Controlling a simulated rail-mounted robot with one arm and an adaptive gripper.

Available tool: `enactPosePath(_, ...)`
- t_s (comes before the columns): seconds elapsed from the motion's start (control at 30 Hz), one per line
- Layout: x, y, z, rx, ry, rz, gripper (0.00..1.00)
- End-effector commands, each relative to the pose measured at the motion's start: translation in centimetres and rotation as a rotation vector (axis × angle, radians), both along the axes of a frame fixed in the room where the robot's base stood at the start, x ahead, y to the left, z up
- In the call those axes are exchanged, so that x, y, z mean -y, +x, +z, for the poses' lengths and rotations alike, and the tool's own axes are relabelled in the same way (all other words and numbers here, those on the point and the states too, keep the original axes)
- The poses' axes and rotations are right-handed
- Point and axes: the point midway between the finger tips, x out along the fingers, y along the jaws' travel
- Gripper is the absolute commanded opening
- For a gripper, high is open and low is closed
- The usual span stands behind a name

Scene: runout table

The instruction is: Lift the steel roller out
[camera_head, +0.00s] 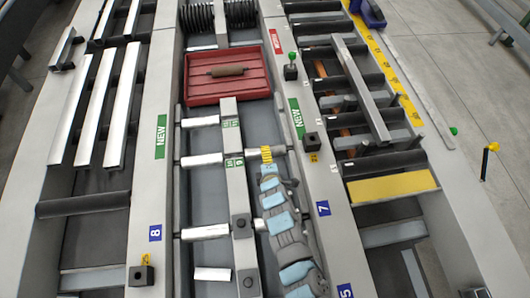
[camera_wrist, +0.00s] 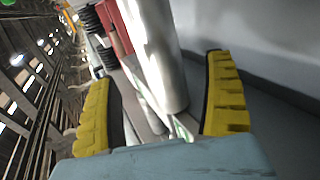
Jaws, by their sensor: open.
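My gripper (camera_head: 266,154), with ridged yellow fingers, is at the row of the green 10/9 labels, just right of the grey centre rail (camera_head: 236,195). In the wrist view my gripper (camera_wrist: 156,70) is open, with a shiny steel roller (camera_wrist: 157,60) showing between its fingers; I cannot tell whether they touch it. Other steel rollers (camera_head: 202,160) lie left of the rail, and one short roller (camera_head: 212,273) is lower down.
A red tray (camera_head: 197,97) with a brown roller (camera_head: 228,71) in it is at the back. Long light bars lie in the left bay (camera_head: 95,105). Green NEW plates (camera_head: 161,136) mark the side beams. A dark post with a green knob (camera_head: 290,68) stands right of the tray.

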Motion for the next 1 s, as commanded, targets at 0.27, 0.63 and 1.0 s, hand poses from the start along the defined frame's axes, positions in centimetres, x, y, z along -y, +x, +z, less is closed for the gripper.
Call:
enactPosePath(0.27,-0.3,0.8,-0.4,0.002,0.0,0.002,0.85)
enactPosePath(0.63,-0.9,3.6,-2.2,0.001,0.001,0.001,0.85)
enactPosePath(1.0,-1.1,5.0,-2.7,0.002,0.0,0.001,0.85)
